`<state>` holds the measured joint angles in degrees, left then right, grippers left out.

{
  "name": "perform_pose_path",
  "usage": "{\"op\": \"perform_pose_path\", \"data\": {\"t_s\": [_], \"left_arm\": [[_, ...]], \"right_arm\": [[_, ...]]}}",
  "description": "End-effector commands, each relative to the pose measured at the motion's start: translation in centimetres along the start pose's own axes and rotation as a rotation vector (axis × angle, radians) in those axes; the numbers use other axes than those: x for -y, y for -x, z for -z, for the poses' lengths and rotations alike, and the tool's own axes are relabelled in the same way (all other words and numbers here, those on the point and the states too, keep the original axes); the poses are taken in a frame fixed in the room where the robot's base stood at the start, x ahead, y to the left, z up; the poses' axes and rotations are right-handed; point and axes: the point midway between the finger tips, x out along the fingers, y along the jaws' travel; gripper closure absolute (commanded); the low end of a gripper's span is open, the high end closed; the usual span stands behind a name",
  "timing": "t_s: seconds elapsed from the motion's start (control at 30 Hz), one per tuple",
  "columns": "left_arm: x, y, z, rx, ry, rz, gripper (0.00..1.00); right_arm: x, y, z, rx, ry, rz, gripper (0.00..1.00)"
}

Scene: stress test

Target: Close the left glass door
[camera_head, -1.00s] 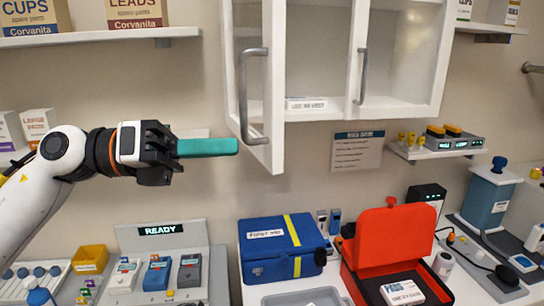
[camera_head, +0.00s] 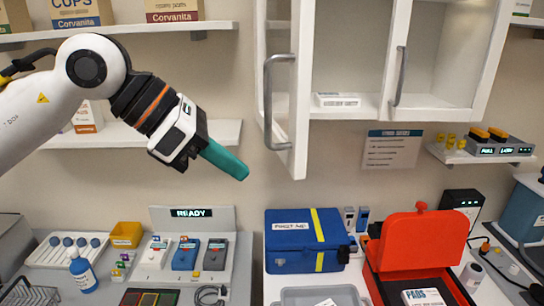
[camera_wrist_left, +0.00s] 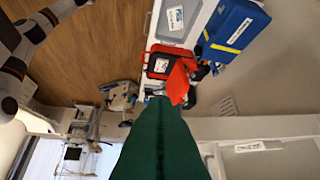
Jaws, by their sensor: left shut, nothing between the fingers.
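The left glass door (camera_head: 300,130) of the white wall cabinet stands open, swung out toward me and seen nearly edge-on. Its grey bar handle (camera_head: 267,100) is on the door's left side in the head view. My left gripper (camera_head: 238,171) is shut and empty, with its green fingers pointing down and right. In the picture its tips are left of the door's lower part and below the handle; no contact shows. The green fingers also fill the lower middle of the left wrist view (camera_wrist_left: 160,145). My right gripper is not in view.
The right glass door, with its own handle (camera_head: 400,75), looks closed. A small white box (camera_head: 338,100) lies inside the cabinet. Below stand a blue first-aid case (camera_head: 290,240) and an open red case (camera_head: 420,240). A wall shelf (camera_head: 225,132) is behind my left arm.

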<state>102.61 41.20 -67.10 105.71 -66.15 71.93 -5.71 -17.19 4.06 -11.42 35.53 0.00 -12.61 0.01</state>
Motion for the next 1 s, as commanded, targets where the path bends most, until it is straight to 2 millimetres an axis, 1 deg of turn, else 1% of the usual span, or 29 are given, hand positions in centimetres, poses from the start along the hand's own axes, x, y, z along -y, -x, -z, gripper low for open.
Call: {"op": "perform_pose_path", "data": {"t_s": [0.03, 0.1, 0.13, 0.2, 0.4, 0.53, 0.83, 1.0], "left_arm": [[-0.1, -0.9, 0.3, 0.004, 0.0, -0.005, 1.0], [-0.1, -2.3, 0.3, 0.002, 0.0, -0.004, 1.0], [-0.1, -2.7, 0.5, 0.002, -0.001, -0.005, 1.0], [-0.1, -3.3, 1.6, 0.001, -0.002, -0.003, 1.0], [0.0, -5.0, 2.8, -0.001, 0.002, -0.002, 1.0], [0.0, -5.3, 2.9, -0.001, 0.001, 0.0, 1.0], [0.0, -5.4, 2.8, -0.002, 0.002, 0.0, 1.0], [-0.1, -5.9, 3.1, -0.002, 0.012, 0.013, 1.0]], "right_arm": [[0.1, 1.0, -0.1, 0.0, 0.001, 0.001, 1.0], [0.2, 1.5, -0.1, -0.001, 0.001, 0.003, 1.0], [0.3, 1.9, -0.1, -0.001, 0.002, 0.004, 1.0], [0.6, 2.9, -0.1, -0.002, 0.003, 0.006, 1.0], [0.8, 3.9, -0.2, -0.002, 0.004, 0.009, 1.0], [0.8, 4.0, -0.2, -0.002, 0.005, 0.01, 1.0], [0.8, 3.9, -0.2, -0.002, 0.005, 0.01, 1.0], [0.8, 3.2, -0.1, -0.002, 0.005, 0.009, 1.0]]}}
